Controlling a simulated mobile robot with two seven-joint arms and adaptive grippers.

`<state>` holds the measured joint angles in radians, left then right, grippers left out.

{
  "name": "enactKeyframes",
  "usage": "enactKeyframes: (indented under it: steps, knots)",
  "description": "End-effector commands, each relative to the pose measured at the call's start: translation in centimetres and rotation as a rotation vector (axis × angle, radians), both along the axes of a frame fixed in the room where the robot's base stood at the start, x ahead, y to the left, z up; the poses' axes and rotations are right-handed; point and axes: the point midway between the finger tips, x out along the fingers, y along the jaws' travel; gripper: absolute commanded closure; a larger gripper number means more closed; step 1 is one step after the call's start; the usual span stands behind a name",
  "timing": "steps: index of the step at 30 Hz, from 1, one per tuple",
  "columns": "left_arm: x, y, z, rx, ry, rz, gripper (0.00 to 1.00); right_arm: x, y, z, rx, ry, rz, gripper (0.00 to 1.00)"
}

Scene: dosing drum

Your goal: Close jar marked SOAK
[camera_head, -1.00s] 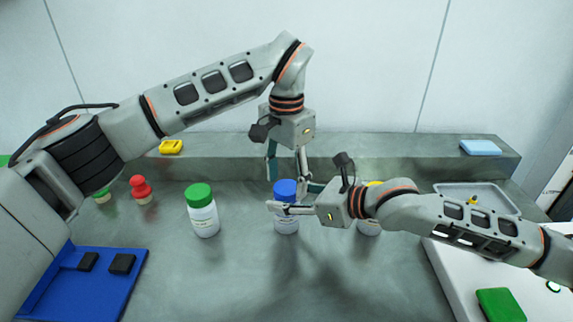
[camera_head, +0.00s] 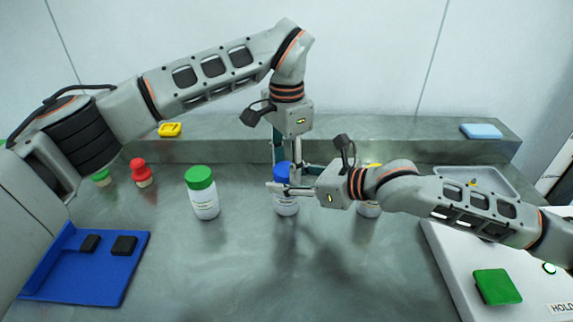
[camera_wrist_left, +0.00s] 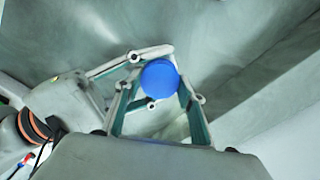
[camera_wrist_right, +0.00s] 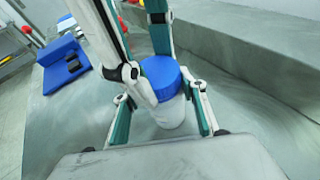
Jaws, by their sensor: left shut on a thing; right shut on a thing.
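A white jar (camera_head: 287,208) with a blue lid (camera_head: 281,174) stands upright at the middle of the counter. Its label is mostly hidden, so I cannot read a name on it. My left gripper (camera_head: 285,172) comes down from above and is shut on the blue lid, which shows between its fingers in the left wrist view (camera_wrist_left: 159,75). My right gripper (camera_head: 290,188) reaches in from the right and is shut on the jar, whose white body shows between its fingers in the right wrist view (camera_wrist_right: 170,113). The lid sits on top of the jar.
A green-lidded jar (camera_head: 204,200) stands to the left, and a yellow-lidded jar (camera_head: 369,208) is partly behind my right arm. A blue tray (camera_head: 85,283) lies front left. A white device (camera_head: 450,285) with a green pad (camera_head: 497,287) is front right. The front middle is clear.

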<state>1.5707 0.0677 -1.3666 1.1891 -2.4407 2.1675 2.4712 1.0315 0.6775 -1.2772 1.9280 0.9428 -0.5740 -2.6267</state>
Motion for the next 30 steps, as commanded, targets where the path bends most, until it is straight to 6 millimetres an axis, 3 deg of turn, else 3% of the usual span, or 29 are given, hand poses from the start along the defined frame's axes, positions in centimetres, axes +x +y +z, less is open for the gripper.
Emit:
enactKeyframes:
  steps: [10, 11, 12, 23, 30]
  knots:
    - [0.1, 0.1, 0.0, 0.001, -0.001, -0.050, 0.86, 0.0, 0.0, 0.0, 0.001, -0.001, 0.000, 1.00]
    - [0.1, 0.1, 0.0, 0.001, -0.001, -0.050, 0.53, 0.0, 0.0, 0.0, 0.001, -0.001, 0.000, 1.00]
    - [0.0, 0.1, 0.0, 0.001, -0.001, -0.050, 0.44, 0.0, 0.0, 0.0, 0.001, -0.001, 0.000, 1.00]
    - [0.0, 0.0, 0.2, 0.000, -0.001, -0.049, 0.44, 0.0, 0.0, 0.0, 0.001, -0.001, 0.000, 1.00]
    - [0.1, 0.0, 2.6, 0.000, -0.003, -0.049, 0.44, 0.0, 0.0, 0.1, 0.001, -0.001, 0.000, 1.00]
